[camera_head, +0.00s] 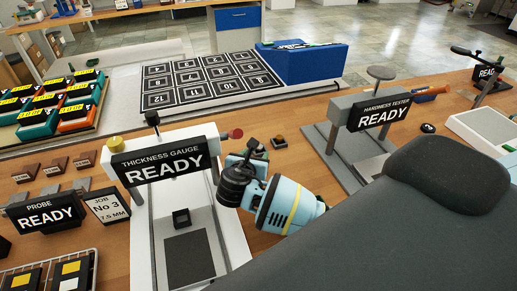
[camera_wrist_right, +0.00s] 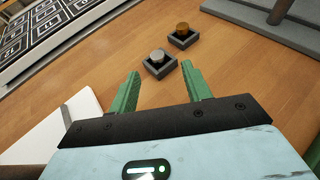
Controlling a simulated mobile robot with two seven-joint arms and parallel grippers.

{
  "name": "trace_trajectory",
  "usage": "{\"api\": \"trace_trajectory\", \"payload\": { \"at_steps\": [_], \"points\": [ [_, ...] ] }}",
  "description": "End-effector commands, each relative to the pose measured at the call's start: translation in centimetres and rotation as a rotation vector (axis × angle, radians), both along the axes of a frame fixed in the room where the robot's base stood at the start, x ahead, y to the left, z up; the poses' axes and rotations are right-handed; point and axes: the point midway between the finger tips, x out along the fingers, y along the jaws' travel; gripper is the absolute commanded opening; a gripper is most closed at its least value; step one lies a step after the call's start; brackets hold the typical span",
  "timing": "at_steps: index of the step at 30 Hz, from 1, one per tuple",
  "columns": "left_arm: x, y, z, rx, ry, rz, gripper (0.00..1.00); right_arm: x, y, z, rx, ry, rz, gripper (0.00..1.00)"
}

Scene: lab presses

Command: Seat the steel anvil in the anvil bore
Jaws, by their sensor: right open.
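A steel-coloured round piece, which looks like the steel anvil (camera_wrist_right: 157,56), sits in a small dark square holder (camera_wrist_right: 160,68) on the wooden bench. My right gripper (camera_wrist_right: 161,71) is open and empty, and its green fingers point toward this holder from a short distance. In the head view my right gripper (camera_head: 250,154) hangs above the bench beside the thickness gauge (camera_head: 165,165), and the steel piece is hidden there. A small dark block (camera_head: 181,218) stands on the gauge's base. I cannot tell whether it contains the anvil bore. My left gripper is not in view.
A similar holder with a copper-coloured piece (camera_wrist_right: 182,29) stands just beyond. The hardness tester (camera_head: 365,115) is to the right. The probe sign (camera_head: 45,213) and job card (camera_head: 107,206) stand at the left. A blue bin (camera_head: 305,65) and black marked mat (camera_head: 205,80) lie behind.

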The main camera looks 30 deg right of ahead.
Motion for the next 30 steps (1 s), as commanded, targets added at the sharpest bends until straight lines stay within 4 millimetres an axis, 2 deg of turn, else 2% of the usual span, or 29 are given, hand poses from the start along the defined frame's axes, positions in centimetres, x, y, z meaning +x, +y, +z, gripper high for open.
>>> {"api": "trace_trajectory", "payload": {
  "at_steps": [3, 11, 21, 30],
  "points": [
    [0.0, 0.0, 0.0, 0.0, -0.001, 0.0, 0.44, 0.8, -0.9, -0.4, -0.001, 0.001, -0.003, 0.49],
    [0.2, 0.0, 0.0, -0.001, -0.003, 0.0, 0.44, 1.5, -1.5, -0.9, -0.002, 0.0, -0.003, 0.49],
    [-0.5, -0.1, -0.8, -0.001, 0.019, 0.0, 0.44, 4.2, -4.0, -2.9, 0.0, 0.002, -0.001, 0.49],
    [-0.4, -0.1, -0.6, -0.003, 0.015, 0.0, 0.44, 4.5, -4.2, -2.8, 0.001, -0.002, 0.0, 0.47]
  ]
}}
